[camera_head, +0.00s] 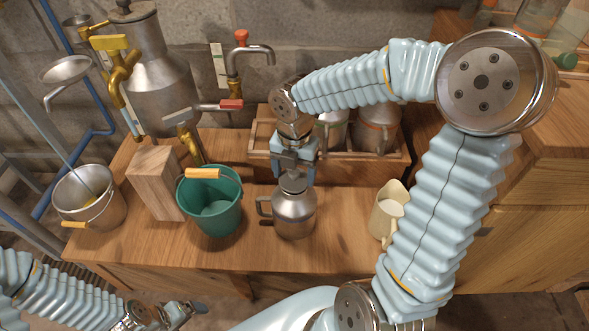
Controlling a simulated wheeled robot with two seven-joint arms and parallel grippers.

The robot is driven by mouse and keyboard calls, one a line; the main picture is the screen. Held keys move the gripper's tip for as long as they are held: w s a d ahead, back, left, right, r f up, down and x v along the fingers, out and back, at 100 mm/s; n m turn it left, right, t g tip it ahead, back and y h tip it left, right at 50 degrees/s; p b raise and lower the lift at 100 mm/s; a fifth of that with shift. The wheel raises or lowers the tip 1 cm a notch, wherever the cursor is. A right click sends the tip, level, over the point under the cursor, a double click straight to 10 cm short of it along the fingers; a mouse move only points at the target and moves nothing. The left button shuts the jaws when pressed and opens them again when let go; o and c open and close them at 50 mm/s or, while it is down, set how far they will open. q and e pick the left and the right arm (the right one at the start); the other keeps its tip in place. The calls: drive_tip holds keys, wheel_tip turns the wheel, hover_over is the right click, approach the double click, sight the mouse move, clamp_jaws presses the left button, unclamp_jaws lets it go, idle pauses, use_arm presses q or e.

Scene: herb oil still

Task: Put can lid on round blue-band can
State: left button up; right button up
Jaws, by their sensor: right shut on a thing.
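A round metal can (294,214) with a side handle stands upright on the wooden bench; I cannot make out a blue band on it. My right gripper (294,172) is directly above it, pointing down and shut on the small metal can lid (293,183). The lid is at the can's mouth; I cannot tell whether it rests on the rim or is slightly above it. The gripper hides part of the lid. My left gripper (184,312) is low at the bottom left, away from the can; its jaw opening is unclear.
A green bucket (210,200) stands left of the can, with a wooden block (155,182) and metal bucket (90,198) farther left. A cream jug (386,212) stands right. Behind is a wooden crate (260,160) holding metal cans (375,132). Taps and a still (155,75) stand behind left.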

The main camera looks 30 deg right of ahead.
use_arm(q)
drive_tip(key=shift+r, duration=0.25)
idle(0.4)
use_arm(e)
drive_tip(key=o, duration=1)
wheel_tip(320, 180, up, 3)
drive_tip(key=p, duration=0.3)
wheel_tip(320, 180, up, 4)
drive_tip(key=p, duration=0.4)
use_arm(q)
wheel_tip(320, 180, up, 7)
drive_tip(key=d, duration=0.1)
drive_tip(key=shift+s+d, duration=0.3)
